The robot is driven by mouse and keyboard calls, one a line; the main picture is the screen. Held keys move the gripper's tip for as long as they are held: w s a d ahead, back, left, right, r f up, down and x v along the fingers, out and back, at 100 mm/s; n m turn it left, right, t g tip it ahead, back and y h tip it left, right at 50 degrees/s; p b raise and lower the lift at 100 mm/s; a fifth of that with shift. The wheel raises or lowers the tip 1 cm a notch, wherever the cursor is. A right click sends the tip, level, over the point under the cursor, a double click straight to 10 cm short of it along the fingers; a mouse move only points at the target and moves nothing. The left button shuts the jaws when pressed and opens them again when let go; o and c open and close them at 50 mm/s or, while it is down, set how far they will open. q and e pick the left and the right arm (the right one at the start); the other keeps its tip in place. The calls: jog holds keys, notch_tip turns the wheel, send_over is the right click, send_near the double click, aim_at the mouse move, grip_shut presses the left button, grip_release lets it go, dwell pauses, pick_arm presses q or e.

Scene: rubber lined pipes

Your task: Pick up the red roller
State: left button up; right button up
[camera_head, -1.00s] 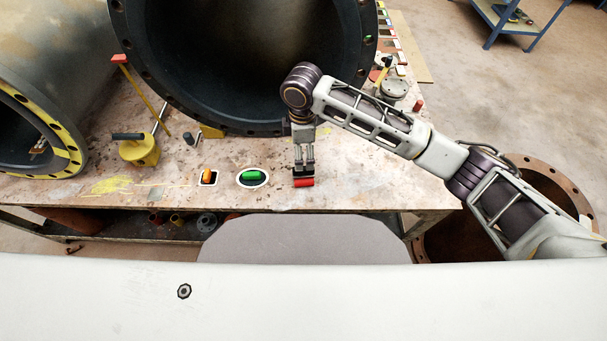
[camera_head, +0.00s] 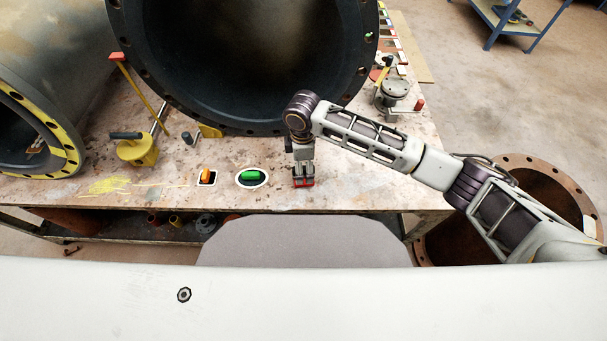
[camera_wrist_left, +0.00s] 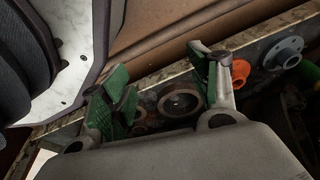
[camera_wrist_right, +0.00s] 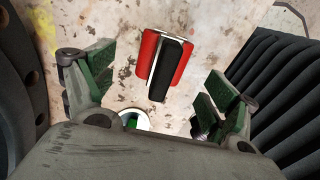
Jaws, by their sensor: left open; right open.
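The red roller (camera_head: 310,183) is at the front part of the worktable, largely covered by my right gripper (camera_head: 303,178), which reaches down over it. In the right wrist view, red parts (camera_wrist_right: 148,55) show on both sides of a dark bar, with a thin white edge. My right gripper (camera_wrist_right: 160,82) is open, with its green-padded fingers well apart on either side of the roller and no contact visible. My left gripper (camera_wrist_left: 165,90) is open and empty in the left wrist view, and is outside the head view.
A green piece (camera_head: 250,175) lies in a white-rimmed oval and an orange piece (camera_head: 206,175) in a white-rimmed slot, both left of my right gripper. A large dark pipe (camera_head: 240,60) stands close behind. A yellow tool (camera_head: 138,150) is farther left.

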aim_at(304, 175)
pick_arm(q)
jog(key=shift+s+f, duration=0.15)
pick_arm(e)
jog(key=shift+f, duration=0.15)
jog(key=shift+f, duration=0.25)
jog(key=shift+d+f, duration=0.1)
jog(key=shift+f, duration=0.25)
jog(key=shift+s+f+b, duration=0.1)
jog(key=shift+f+b, duration=0.2)
jog(key=shift+f, duration=0.5)
pick_arm(q)
jog(key=shift+w+d+r+b, duration=0.25)
jog(key=shift+w+r, duration=0.15)
jog(key=shift+r, duration=0.35)
jog(key=shift+w+d+r+b, duration=0.1)
jog(key=shift+w+d+r, duration=0.25)
jog(key=shift+r, duration=0.35)
pick_arm(e)
jog(key=shift+f, duration=1.1)
pick_arm(q)
jog(key=shift+w, duration=0.1)
pick_arm(e)
jog(key=shift+c, duration=0.4)
jog(key=c, duration=1.2)
